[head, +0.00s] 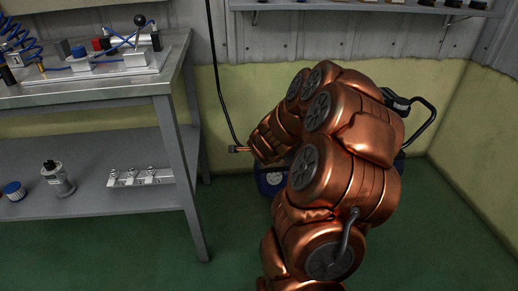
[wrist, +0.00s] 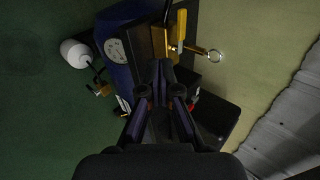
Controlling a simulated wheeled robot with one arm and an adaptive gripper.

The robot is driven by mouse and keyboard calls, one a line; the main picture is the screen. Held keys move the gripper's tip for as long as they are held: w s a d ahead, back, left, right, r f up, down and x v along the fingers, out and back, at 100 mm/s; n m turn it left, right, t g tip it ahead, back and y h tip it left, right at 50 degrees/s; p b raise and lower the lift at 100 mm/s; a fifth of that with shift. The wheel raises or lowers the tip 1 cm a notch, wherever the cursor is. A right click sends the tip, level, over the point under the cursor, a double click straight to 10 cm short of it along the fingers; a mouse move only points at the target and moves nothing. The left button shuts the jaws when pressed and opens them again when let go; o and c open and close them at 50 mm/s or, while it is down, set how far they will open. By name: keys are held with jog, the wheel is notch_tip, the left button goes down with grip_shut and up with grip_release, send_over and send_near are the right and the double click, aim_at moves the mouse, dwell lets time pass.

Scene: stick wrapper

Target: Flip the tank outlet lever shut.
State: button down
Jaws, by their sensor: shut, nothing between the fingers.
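In the wrist view, a blue tank (wrist: 116,58) with a pale round label lies at upper left, partly behind my gripper. My gripper (wrist: 163,66) is shut and empty. Its fingertips appear just below the brass fitting; I cannot tell whether they touch anything. In the head view, only part of the blue tank (head: 270,183) shows behind my arm; the lever and gripper are hidden there.
A black bent handle (head: 428,112) rises right of my arm. A black hose (head: 220,90) hangs at the wall, with a brass end near my arm. A metal workbench (head: 110,92) with a lower shelf stands left. Green floor is clear at front right.

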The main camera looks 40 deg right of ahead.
jog(key=shift+f, duration=0.1)
jog(key=b+x, duration=0.4)
jog(key=x, duration=0.6)
jog(key=shift+w+f, duration=0.1)
jog(key=shift+w+d+b, duration=0.35)
jog(key=shift+w+d, duration=0.25)
jog(key=shift+w, duration=0.05)
jog(key=shift+w+d+r, duration=0.25)
jog(key=shift+w+d, duration=0.4)
jog(key=shift+w, duration=0.15)
jog(key=shift+r+p, duration=0.15)
jog(key=shift+p, duration=0.2)
